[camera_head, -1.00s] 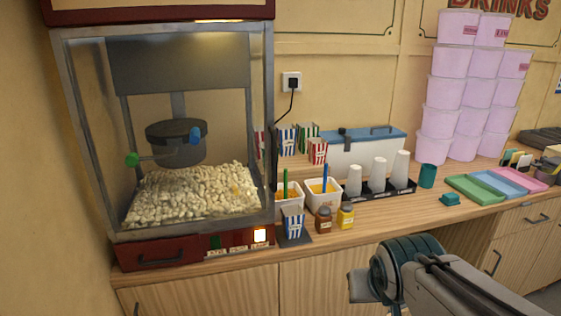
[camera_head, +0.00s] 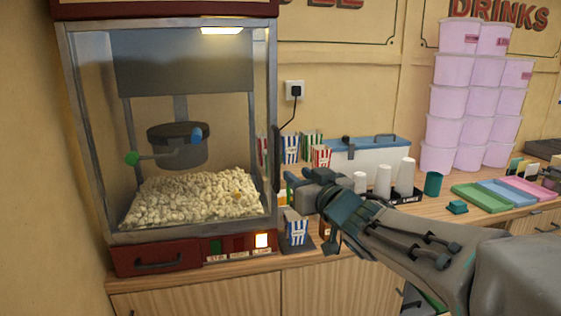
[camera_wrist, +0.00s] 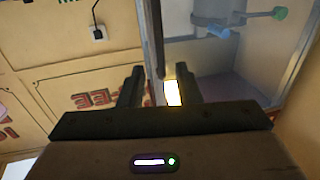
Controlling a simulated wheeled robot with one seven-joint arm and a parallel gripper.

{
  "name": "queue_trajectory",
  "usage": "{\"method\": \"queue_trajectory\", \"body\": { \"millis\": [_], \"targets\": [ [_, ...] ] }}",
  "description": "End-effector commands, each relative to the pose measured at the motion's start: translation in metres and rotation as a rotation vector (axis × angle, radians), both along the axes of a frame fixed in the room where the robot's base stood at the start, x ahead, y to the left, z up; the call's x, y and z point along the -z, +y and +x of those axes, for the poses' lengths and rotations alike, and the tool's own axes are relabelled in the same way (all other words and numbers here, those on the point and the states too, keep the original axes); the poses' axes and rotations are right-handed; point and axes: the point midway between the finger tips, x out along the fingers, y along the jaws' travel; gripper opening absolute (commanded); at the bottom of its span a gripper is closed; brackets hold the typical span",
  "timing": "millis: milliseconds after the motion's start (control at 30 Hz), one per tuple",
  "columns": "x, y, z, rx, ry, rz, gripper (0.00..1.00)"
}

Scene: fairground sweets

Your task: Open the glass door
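The glass door (camera_head: 195,95) is the front pane of the popcorn machine, and it looks closed. A dark upright handle (camera_head: 277,158) is at its right edge. My gripper (camera_head: 291,186) is just right of the machine, close to the lower part of this handle. In the wrist view, the two dark fingers of my gripper (camera_wrist: 159,88) are apart. A narrow metal edge of the machine (camera_wrist: 158,35) runs down between them, and the glass lies to its right. I cannot tell whether the fingers touch the handle.
Popcorn (camera_head: 195,200) and a kettle (camera_head: 178,145) are behind the glass. A striped popcorn box (camera_head: 296,232) stands on the counter below my gripper. White cups (camera_head: 384,180) and stacked pink tubs (camera_head: 460,90) stand to the right. The space before the door is clear.

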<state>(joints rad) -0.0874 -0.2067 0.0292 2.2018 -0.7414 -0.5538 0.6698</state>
Motion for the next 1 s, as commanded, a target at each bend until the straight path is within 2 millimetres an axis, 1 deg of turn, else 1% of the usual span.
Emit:
{"method": "queue_trajectory", "body": {
  "millis": [33, 400, 600, 800, 1000],
  "targets": [
    [0.001, 0.003, 0.008, 0.000, 0.003, 0.001, 0.30],
    [0.001, 0.033, 0.065, 0.001, 0.004, 0.000, 0.30],
    [0.000, 0.046, 0.090, 0.001, 0.002, 0.001, 0.30],
    [0.000, 0.053, 0.104, 0.003, 0.001, 0.000, 0.30],
    [0.001, 0.054, 0.107, 0.003, 0.002, 0.000, 0.30]
  ]
}}
